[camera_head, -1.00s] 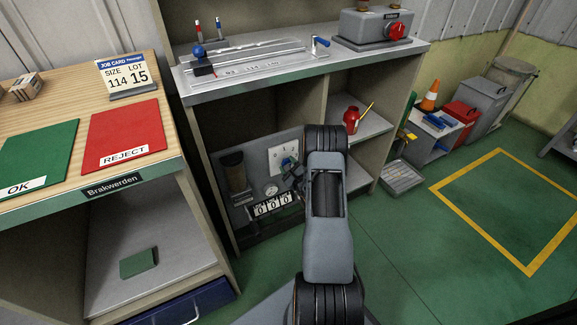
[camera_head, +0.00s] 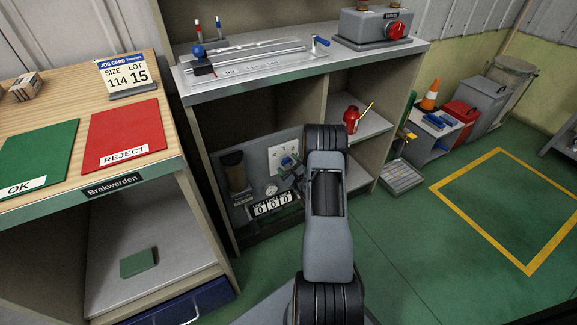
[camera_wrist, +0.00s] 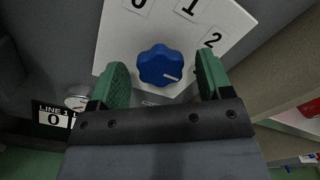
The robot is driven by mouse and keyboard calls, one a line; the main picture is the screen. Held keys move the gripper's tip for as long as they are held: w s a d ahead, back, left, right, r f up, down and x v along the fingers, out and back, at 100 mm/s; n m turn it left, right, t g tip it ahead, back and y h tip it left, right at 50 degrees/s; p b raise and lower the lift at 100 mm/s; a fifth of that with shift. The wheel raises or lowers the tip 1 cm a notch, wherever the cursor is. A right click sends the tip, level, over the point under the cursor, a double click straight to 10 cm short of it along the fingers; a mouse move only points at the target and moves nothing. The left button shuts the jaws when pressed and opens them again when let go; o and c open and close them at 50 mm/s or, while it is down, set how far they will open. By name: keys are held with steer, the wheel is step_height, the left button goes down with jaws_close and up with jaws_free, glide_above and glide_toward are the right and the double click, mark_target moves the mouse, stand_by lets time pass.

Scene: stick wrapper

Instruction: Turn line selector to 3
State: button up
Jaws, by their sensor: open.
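The line selector is a blue lobed knob (camera_wrist: 159,65) on a white dial plate (camera_wrist: 118,35) in the wrist view. The digits 0, 1 and 2 show around it; no 3 is visible. The knob's white pointer mark aims right and slightly down, toward my right finger. My gripper (camera_wrist: 162,72) is open, with one green finger on each side of the knob in the picture and gaps to both. I cannot tell how near the tips are to the plate. In the head view the knob (camera_head: 287,161) is partly hidden by my gripper (camera_head: 292,172).
Beside the dial are a small gauge (camera_head: 271,189) and counters reading 0 (camera_head: 272,204). The grey panel (camera_head: 240,207) sits inside a bench cubby, with a shelf wall close at right in the wrist view. A red oil can (camera_head: 351,118) stands on a nearby shelf.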

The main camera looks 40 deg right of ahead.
steer(key=s+a+p, duration=0.2)
steer(key=s, duration=1.1)
steer(key=shift+s+p, duration=0.35)
steer(key=shift+p, duration=0.05)
steer(key=shift+d, duration=0.1)
steer(key=w+a+r+n+g+p, duration=0.25)
steer(key=r+n+p, duration=0.25)
steer(key=r, duration=0.5)
steer(key=w+a+r+n+g+p, duration=0.25)
steer(key=r+n+p, duration=0.3)
steer(key=r, duration=0.45)
steer(key=w+a+r+n+g+p, duration=0.25)
steer(key=r+n+p, duration=0.2)
steer(key=r, duration=0.55)
steer(key=s+a+r+n+g+y+p, duration=0.1)
steer(key=s+a+r+n+g+p, duration=0.2)
steer(key=r, duration=0.8)
steer(key=s+a+r+n+g+y+p, duration=0.1)
steer(key=s+a+r+n+g+p, duration=0.2)
steer(key=s+a+r+n+p, duration=0.5)
steer(key=s+a+r+n, duration=0.3)
steer(key=s+a+n, duration=0.1)
steer(key=s+a, duration=0.2)
steer(key=shift+s+a+r+g+y, duration=0.2)
steer(key=shift+s+a+g+y, duration=0.15)
steer(key=shift+s, duration=0.2)
